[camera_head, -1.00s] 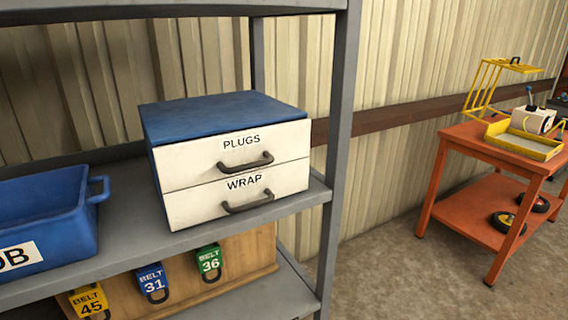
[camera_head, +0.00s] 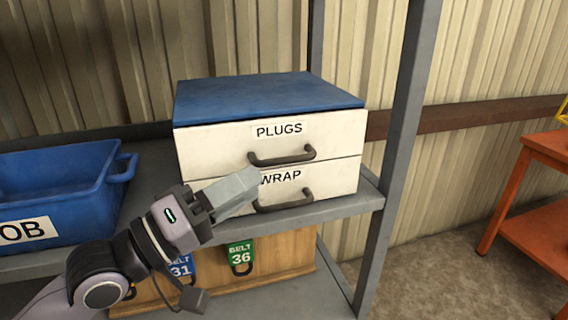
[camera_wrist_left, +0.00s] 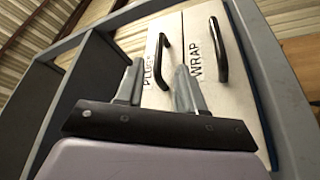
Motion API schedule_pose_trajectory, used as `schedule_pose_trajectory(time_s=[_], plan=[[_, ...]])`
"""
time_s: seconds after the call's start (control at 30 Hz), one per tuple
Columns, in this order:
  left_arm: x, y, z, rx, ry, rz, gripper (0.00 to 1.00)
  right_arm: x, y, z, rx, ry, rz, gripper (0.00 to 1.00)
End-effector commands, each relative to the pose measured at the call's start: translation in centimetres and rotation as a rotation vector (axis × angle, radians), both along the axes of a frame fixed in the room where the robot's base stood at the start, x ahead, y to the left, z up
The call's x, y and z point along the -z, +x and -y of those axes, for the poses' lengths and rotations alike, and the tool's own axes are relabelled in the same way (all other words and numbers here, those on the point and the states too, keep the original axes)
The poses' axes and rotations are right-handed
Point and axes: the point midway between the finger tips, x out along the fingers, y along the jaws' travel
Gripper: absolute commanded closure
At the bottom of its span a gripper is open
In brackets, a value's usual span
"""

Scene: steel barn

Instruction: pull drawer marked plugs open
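A small two-drawer cabinet with a blue top (camera_head: 265,97) and white fronts stands on a grey shelf. The upper drawer, marked PLUGS (camera_head: 215,138), is shut; its dark bar handle (camera_head: 282,157) also shows in the left wrist view (camera_wrist_left: 161,55). The lower drawer, marked WRAP (camera_head: 338,178), is shut too, with a similar handle (camera_head: 284,202). My left gripper (camera_head: 246,183) is in front of the WRAP drawer's left part, partly covering its label. Its fingers (camera_wrist_left: 160,64) are apart and empty, with the PLUGS handle beyond the gap. My right gripper is not in view.
A blue bin (camera_head: 62,190) stands on the shelf left of the cabinet. A grey shelf post (camera_head: 395,160) rises just right of it. An orange table (camera_head: 550,143) is at the far right.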

Motion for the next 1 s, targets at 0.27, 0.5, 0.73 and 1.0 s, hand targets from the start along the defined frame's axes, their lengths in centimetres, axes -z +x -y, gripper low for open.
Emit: schedule_pose_trajectory(time_s=[0.27,0.5,0.73,1.0], plan=[[-1.0,1.8,2.4,0.002,-0.007,0.001,0.62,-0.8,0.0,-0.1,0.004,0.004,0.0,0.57],[-1.5,3.6,4.8,0.0,-0.004,0.001,0.62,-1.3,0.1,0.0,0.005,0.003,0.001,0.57],[-1.6,4.1,5.5,0.0,-0.002,0.001,0.62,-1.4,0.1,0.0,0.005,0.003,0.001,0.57],[-1.5,4.1,5.5,0.0,-0.002,0.001,0.91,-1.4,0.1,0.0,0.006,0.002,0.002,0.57]])
